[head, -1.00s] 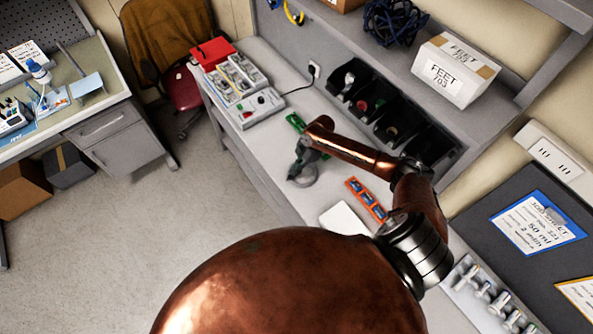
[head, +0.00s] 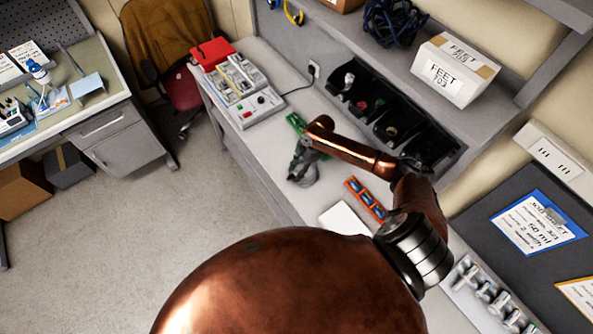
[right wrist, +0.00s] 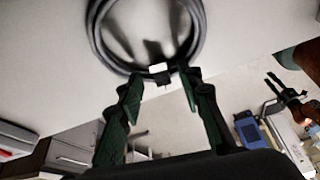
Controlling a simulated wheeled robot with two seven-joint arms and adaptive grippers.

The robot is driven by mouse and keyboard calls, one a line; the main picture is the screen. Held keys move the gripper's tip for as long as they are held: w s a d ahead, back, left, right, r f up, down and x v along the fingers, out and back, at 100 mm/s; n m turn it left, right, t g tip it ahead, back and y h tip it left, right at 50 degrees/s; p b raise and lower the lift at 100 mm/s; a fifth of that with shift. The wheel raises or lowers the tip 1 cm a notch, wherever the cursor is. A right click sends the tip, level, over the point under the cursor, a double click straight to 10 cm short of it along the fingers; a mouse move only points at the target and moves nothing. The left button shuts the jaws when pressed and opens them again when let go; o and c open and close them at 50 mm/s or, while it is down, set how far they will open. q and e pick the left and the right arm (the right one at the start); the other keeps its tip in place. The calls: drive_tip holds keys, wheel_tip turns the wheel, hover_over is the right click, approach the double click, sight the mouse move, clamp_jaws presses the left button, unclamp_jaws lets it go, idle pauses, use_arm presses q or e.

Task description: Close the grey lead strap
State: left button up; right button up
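A coiled grey lead (right wrist: 95,30) lies on the white bench top. A small strap piece, white and black (right wrist: 158,70), sits on the coil's near edge in the right wrist view. My right gripper (right wrist: 160,88) is open, with its two dark green fingers on either side of the strap and apart from each other. In the head view the right gripper (head: 302,168) is over the coil and hides most of it. My left gripper is out of the head view; a small dark two-pronged gripper (right wrist: 268,90) on a copper arm at the right wrist view's right edge looks like it, prongs apart.
A grey pump unit (head: 255,108) and red box (head: 213,51) stand at the bench's far left end. Black bins (head: 390,115) line the back. An orange rack (head: 366,198) and white pad (head: 345,218) lie right of the gripper.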

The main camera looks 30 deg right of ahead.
drive_tip(key=v, duration=1.2)
